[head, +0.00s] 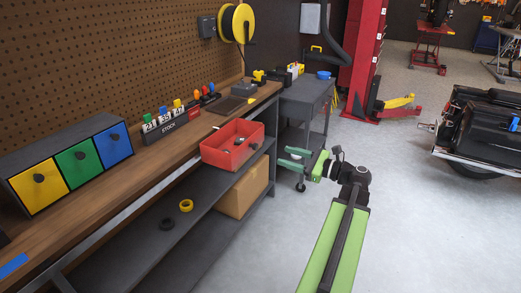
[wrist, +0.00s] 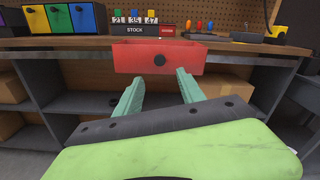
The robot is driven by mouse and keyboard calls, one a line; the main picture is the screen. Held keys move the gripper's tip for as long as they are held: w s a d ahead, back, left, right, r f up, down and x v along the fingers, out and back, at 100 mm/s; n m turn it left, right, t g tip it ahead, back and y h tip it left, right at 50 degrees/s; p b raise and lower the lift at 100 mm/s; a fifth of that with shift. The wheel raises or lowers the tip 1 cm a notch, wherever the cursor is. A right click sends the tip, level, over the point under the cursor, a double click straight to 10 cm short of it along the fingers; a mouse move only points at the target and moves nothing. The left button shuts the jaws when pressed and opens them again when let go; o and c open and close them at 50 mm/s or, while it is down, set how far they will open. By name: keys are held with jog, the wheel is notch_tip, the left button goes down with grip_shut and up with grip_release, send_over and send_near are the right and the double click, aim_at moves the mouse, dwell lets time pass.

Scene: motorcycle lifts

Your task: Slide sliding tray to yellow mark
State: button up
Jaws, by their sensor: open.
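The red sliding tray (head: 218,157) sits at the front edge of the wooden workbench, with a few small items inside. Its front face (wrist: 135,58) has a dark round knob (wrist: 159,60), which also shows in the head view (head: 254,146). A small yellow mark (head: 251,100) lies on the bench top to the right of the tray, near a dark flat panel. My gripper (head: 290,159) is open and empty, in front of the tray and apart from it. In the wrist view its two green fingers (wrist: 159,78) are spread, with the knob between and just beyond their tips.
A blue mark (head: 13,266) lies on the bench's near left. A cabinet with yellow, green and blue drawers (head: 84,156) and a stock counter (head: 172,126) stand at the back. A grey cart (head: 304,95) is right of the bench.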

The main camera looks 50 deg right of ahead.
aim_at(257, 148)
jog(key=x, duration=1)
jog(key=shift+w, duration=0.4)
grip_shut()
dwell(0.7)
